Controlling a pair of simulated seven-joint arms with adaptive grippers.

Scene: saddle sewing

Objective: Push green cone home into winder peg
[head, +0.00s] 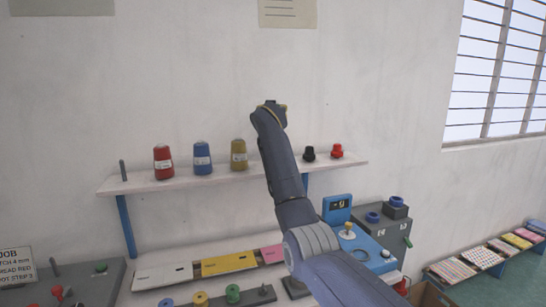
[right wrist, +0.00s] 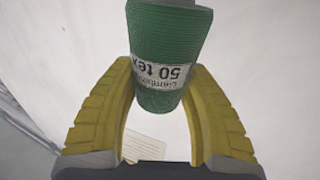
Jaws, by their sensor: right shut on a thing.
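In the right wrist view the green cone (right wrist: 160,40), with a white "50 tex" label, is between the yellow fingers of my right gripper (right wrist: 157,68). The fingers are shut on its sides. I cannot tell whether this is the winder peg. My left gripper is not in view.
A wall shelf (head: 225,175) holds a red cone (head: 163,163), a blue cone (head: 202,159), a yellow cone (head: 238,157) and a bare peg (head: 124,171). Black (head: 309,154) and red (head: 336,151) small parts stand at its right. Coloured trays (head: 228,263) lie below.

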